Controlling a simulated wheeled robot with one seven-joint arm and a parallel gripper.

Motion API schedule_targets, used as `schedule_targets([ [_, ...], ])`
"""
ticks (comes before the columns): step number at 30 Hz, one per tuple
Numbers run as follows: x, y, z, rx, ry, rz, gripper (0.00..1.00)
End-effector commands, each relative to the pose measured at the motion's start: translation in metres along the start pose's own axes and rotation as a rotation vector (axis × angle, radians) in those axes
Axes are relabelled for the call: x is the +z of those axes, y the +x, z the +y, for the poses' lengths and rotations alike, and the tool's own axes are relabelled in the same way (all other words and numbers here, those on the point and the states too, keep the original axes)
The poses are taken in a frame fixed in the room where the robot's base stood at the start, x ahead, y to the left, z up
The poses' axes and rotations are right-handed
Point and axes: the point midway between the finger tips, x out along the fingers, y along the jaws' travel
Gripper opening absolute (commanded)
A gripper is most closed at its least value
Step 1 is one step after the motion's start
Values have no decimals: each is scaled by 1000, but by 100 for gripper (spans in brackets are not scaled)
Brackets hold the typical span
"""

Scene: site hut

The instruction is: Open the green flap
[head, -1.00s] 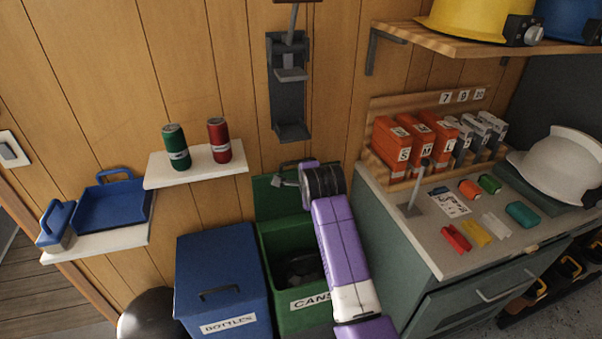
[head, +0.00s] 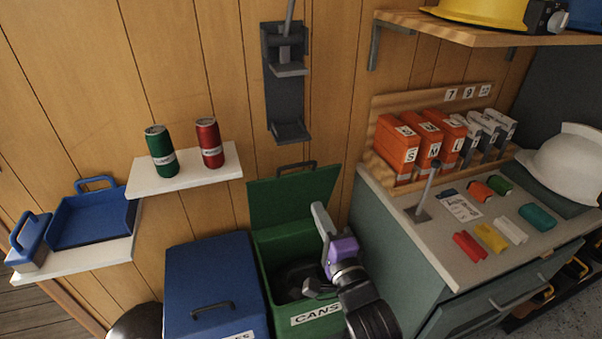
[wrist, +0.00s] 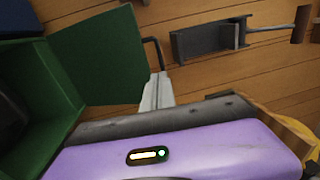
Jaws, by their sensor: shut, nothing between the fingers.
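The green flap (head: 293,197) stands raised against the wooden wall behind the green bin (head: 262,262) labelled CANS, with its dark handle (head: 298,166) at the top. The bin's mouth is open and its inside is dark. My gripper (head: 318,207) is shut and empty, in front of the flap's right part. In the wrist view my gripper (wrist: 158,77) shows as pale fingers beside the edge of the flap (wrist: 98,60), near the handle (wrist: 152,50). I cannot tell whether they touch the flap.
A closed blue bin (head: 212,275) stands left of the green one. A cabinet (head: 385,235) stands close on the right. A white shelf (head: 185,178) holds a green can (head: 161,152) and a red can (head: 209,143). A dark wall bracket (head: 287,90) hangs above the flap.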

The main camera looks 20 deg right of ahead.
Motion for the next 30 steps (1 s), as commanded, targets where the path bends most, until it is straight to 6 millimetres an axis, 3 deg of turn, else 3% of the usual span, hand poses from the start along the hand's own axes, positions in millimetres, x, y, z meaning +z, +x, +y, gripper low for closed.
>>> schedule_targets([
  [9,0,39,-6,3,3,1,0],
  [20,0,62,0,0,3,2,0],
  [30,-2,112,0,1,0,3,0],
])
